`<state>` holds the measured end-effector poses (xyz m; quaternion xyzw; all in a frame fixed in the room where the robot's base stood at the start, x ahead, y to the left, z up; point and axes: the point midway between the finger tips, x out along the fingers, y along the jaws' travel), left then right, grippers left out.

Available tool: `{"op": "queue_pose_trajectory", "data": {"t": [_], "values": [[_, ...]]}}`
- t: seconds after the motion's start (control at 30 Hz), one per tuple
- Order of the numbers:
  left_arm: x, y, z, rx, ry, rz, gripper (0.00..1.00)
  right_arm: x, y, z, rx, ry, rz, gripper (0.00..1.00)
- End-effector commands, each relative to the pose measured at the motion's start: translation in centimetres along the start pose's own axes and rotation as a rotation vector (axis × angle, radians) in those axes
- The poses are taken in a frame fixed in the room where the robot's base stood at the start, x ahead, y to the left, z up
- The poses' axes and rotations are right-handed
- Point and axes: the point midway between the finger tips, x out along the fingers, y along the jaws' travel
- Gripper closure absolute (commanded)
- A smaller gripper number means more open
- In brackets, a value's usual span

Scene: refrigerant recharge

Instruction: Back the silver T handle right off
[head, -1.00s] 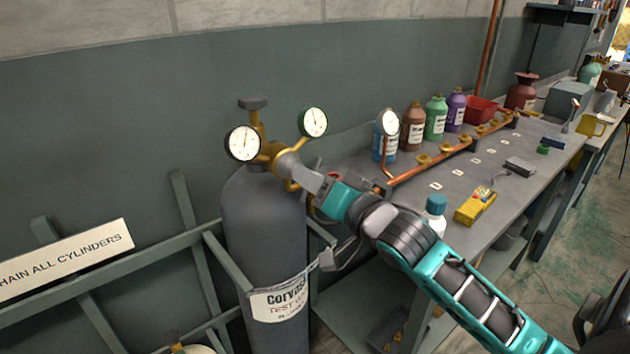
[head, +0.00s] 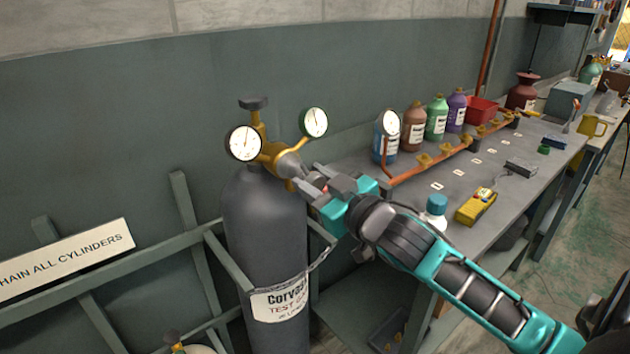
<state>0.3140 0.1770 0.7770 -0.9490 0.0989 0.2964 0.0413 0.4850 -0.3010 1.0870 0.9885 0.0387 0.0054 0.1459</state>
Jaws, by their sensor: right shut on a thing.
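A brass regulator (head: 268,152) with two round gauges, left (head: 243,143) and right (head: 315,122), sits on top of a dark grey cylinder (head: 262,225). A silver round housing (head: 289,163) faces right on the regulator. My right gripper (head: 309,182) is at the front of this housing, its arm coming from the lower right. It is shut on the silver T handle, which the fingers mostly hide. I cannot tell how far out the handle is threaded. My left gripper is out of view.
A chain (head: 318,260) crosses the cylinder at the grey rack (head: 230,262). Right of it, a workbench (head: 455,185) carries a copper manifold (head: 430,160), several bottles, a white bottle with a teal cap (head: 436,208) and a yellow meter (head: 477,206).

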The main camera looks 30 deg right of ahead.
Motion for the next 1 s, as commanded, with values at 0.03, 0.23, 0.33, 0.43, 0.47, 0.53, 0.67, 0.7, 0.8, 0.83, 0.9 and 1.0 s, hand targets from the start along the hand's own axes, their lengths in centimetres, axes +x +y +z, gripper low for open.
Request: {"op": "queue_pose_trajectory", "data": {"t": [0.03,0.23,0.33,0.43,0.47,0.53,0.67,0.7,0.8,0.83,0.9,1.0], "values": [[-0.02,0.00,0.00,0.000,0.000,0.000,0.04,0.02,0.06,-0.20,-0.049,0.005,0.000,0.95],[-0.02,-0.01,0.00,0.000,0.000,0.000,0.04,0.02,0.04,-0.21,-0.240,0.005,0.001,0.95],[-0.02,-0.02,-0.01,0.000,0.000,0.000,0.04,0.02,0.02,-0.21,-0.335,0.005,0.001,0.95],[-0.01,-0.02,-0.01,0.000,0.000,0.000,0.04,0.02,-0.03,-0.21,-0.429,0.005,0.001,0.95],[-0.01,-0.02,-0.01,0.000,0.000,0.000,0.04,0.02,-0.03,-0.21,-0.458,0.005,0.001,0.95],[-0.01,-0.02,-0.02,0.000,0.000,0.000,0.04,0.03,-0.03,-0.22,-0.524,0.006,0.002,0.95],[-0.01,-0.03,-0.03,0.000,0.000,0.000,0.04,0.03,-0.05,-0.22,-0.647,0.006,0.002,0.95],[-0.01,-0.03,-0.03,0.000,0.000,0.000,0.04,0.03,-0.07,-0.21,-0.684,0.006,0.002,0.95],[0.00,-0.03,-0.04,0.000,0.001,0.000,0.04,0.03,-0.09,-0.20,-0.770,0.007,0.002,0.95],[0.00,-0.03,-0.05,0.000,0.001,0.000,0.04,0.03,-0.09,-0.21,-0.796,0.007,0.002,0.95],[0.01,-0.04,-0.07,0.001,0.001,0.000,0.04,0.03,-0.08,-0.21,-0.852,0.007,0.003,0.95],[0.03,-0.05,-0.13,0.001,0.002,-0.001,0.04,0.04,-0.10,-0.19,-0.921,0.006,0.003,0.95]]}}
